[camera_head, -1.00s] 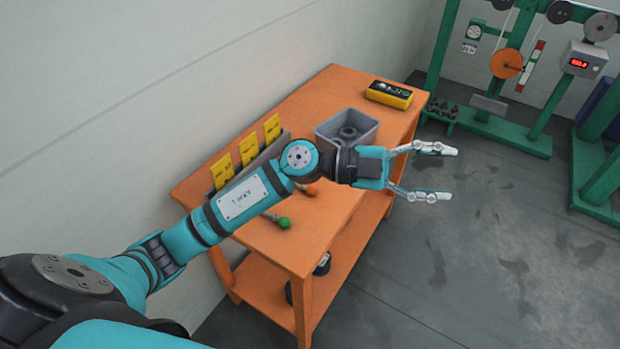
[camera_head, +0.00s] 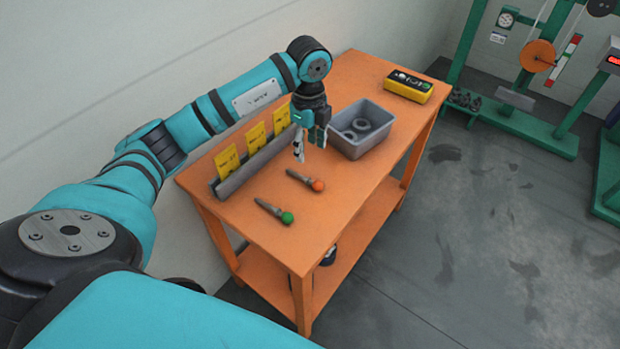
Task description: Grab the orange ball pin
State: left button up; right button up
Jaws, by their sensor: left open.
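The orange ball pin (camera_head: 305,180) lies on the orange table (camera_head: 345,205), a dark shank with an orange ball at its right end. A similar green ball pin (camera_head: 274,212) lies nearer to me, to its lower left. My left gripper (camera_head: 310,146) points down above the table, behind the orange ball pin in the picture and apart from it. Its fingers are open with nothing between them. My right gripper does not show.
A grey bin (camera_head: 362,130) with dark rings stands just right of my left gripper. A grey rack (camera_head: 252,165) with several yellow cards stands along the wall side. A yellow box (camera_head: 408,86) lies at the far end. Green machine frames (camera_head: 520,117) stand beyond.

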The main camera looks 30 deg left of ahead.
pick_arm(q)
send_over(309, 179)
notch_tip(309, 179, down, 6)
jog(key=shift+w+p, duration=0.1)
jog(key=shift+p, duration=0.3)
notch_tip(309, 179, down, 4)
jog(key=shift+f+p, duration=0.1)
jog(key=shift+p, duration=0.6)
jog(key=shift+f, duration=0.5)
grip_shut()
